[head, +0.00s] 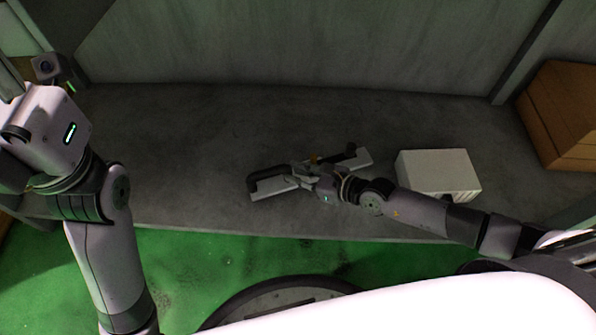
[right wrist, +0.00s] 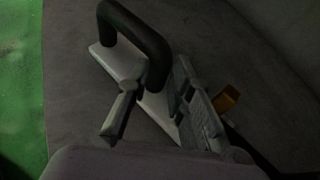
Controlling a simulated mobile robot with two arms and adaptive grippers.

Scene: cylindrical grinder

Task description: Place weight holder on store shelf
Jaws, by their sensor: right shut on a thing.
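The weight holder (head: 272,188) is a pale flat bar with a black handle at each end. It lies on or just above the grey shelf surface (head: 190,150); I cannot tell whether it touches. My right gripper (head: 303,172) is shut on its middle and hides that part. In the right wrist view, the fingers (right wrist: 152,112) are around the weight holder's bar (right wrist: 122,62), with one black handle standing up beyond them. A small orange part shows beside the fingers. My left arm is raised at the left edge, and its fingers do not show.
A white box (head: 437,172) stands on the shelf right of the weight holder, close behind my right forearm. A wooden crate (head: 565,112) is at the far right. A grey wall (head: 310,45) closes the back. The shelf's left part is bare. Green floor (head: 200,265) lies in front.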

